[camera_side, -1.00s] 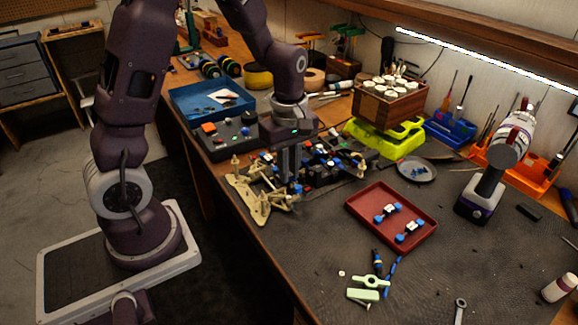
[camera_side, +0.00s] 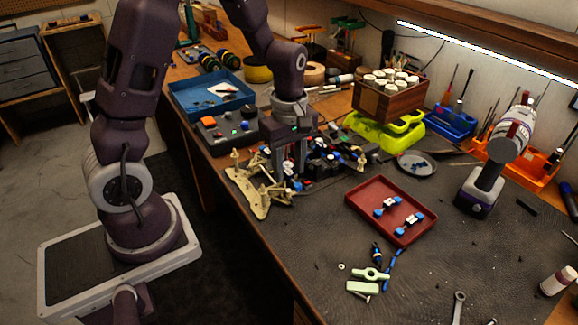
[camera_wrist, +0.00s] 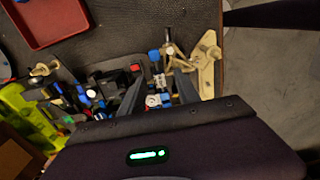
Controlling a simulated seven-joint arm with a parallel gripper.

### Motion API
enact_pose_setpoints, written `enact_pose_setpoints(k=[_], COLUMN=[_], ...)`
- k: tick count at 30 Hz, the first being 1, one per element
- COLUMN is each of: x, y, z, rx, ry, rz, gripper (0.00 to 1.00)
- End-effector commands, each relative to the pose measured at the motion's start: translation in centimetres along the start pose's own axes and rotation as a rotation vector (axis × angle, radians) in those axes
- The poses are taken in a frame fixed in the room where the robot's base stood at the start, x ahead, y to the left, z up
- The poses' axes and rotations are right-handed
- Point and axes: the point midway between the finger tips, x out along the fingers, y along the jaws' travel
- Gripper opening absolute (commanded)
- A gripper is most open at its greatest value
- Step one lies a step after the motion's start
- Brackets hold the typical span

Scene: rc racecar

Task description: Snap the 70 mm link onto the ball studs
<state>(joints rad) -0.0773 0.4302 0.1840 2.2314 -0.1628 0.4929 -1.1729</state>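My gripper (camera_side: 290,170) is over the partly built car chassis (camera_side: 326,160), with its two fingers apart. In the wrist view the open fingers (camera_wrist: 159,80) stand on either side of a small link-like part (camera_wrist: 154,100) with white and blue pieces; I see no finger clamped on it. A blue end (camera_wrist: 153,55) shows just beyond the fingertips. I cannot tell whether that part sits fully on its ball studs, which are too small to make out. Two links with blue ends and white middles, an upper one (camera_side: 386,206) and a lower one (camera_side: 409,223), lie in the red tray (camera_side: 366,196).
Tan suspension arms (camera_side: 248,193) stick out at the chassis front. A yellow-green stand (camera_side: 385,133) with a wooden box is behind. A grey dish (camera_side: 417,163) and a cordless driver (camera_side: 485,185) are at right.

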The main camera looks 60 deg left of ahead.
Motion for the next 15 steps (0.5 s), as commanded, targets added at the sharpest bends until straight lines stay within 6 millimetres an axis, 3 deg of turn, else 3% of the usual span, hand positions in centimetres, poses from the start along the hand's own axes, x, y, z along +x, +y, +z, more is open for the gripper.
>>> enact_pose_setpoints(k=[9, 15], x=[-5.9, -6.7], y=[0.1, 0.0], z=[0.0, 0.0], rx=[0.003, 0.001], ry=[0.001, 0.0], rz=[0.006, 0.001], gripper=[0.39, 0.39])
